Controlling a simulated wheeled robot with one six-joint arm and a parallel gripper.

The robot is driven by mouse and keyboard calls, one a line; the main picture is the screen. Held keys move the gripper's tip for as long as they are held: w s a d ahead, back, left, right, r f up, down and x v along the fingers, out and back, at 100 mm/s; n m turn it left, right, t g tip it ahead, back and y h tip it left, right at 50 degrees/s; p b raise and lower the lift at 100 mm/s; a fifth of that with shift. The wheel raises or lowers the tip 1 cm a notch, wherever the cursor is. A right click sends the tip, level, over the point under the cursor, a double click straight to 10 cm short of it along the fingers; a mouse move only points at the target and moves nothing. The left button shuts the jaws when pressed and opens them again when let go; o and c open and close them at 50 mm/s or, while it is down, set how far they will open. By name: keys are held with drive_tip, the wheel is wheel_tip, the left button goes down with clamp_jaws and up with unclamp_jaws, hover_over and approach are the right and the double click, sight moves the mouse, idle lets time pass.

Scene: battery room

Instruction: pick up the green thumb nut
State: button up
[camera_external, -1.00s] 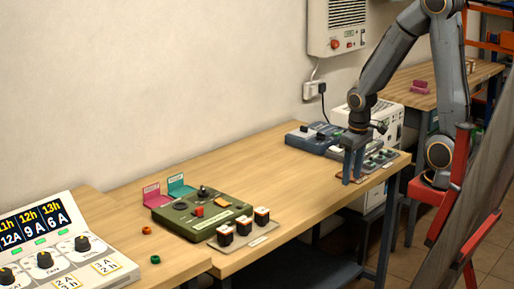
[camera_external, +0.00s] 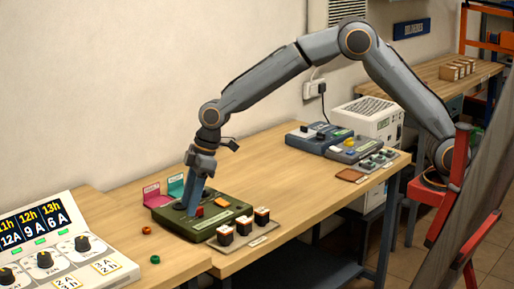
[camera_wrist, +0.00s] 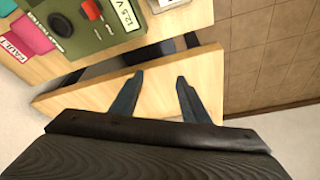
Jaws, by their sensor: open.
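The green thumb nut (camera_external: 155,259) is a small ring lying near the front of the left table, left of the green device box. I cannot make it out in the wrist view. My gripper (camera_external: 192,213) points down over the left part of the green box, right of and behind the nut in the external view. In the wrist view my gripper (camera_wrist: 160,78) is open, with nothing between its two fingers.
An orange ring nut (camera_external: 146,230) lies behind the green one. The green device box (camera_external: 235,208) has raised knobs. A charger panel (camera_external: 75,235) is at left. The wood between box and far devices (camera_external: 290,165) is clear.

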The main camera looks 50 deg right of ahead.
sight(153, 262)
drive_tip(key=s+a+n, duration=0.1)
drive_tip(key=s+a, duration=0.1)
drive_tip(key=a, duration=0.5)
drive_tip(key=s+a+n, duration=0.2)
drive_tip(key=s+a, duration=0.1)
drive_tip(key=a, duration=0.4)
drive_tip(key=shift+g+y, duration=0.3)
drive_tip(key=shift+y, duration=0.1)
drive_tip(key=shift+d+p+x, duration=0.15)
drive_tip(key=shift+p+x, duration=0.65)
drive_tip(key=shift+x, duration=1.2)
drive_tip(key=shift+d+p+x, duration=0.15)
drive_tip(key=shift+p+x, duration=0.65)
drive_tip(key=shift+x, duration=1.15)
drive_tip(key=shift+w+f, duration=0.15)
clamp_jaws()
